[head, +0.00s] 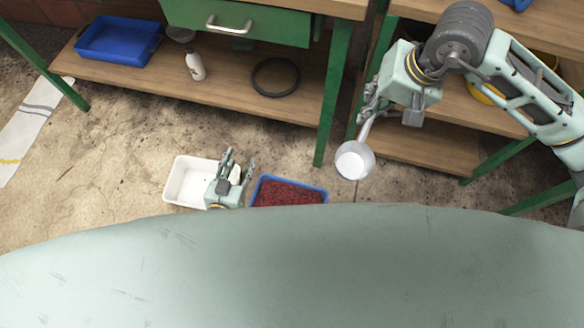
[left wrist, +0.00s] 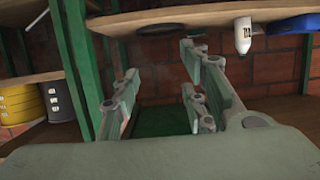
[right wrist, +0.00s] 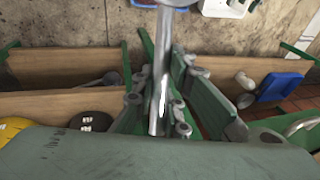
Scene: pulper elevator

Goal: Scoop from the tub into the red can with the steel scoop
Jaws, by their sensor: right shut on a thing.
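The steel scoop (head: 354,161) hangs from my right gripper (head: 369,100), its bowl low and its inside facing the camera, with no contents that I can make out. In the right wrist view the fingers are shut around its shiny handle (right wrist: 161,90). A blue tub (head: 262,188) full of dark red small pieces stands on the floor, below and left of the scoop. A white tub (head: 174,184) stands left of it and looks empty where visible. My left gripper (head: 239,164) is over the white tub's right side, its fingers apart and empty. I see no red can.
A workbench with a green drawer (head: 238,24) has a low shelf (head: 220,91) holding a blue tray (head: 118,40), a white bottle (head: 195,66) and a black ring (head: 276,77). A second shelf unit (head: 425,146) stands at right. A striped cloth (head: 30,120) lies at left.

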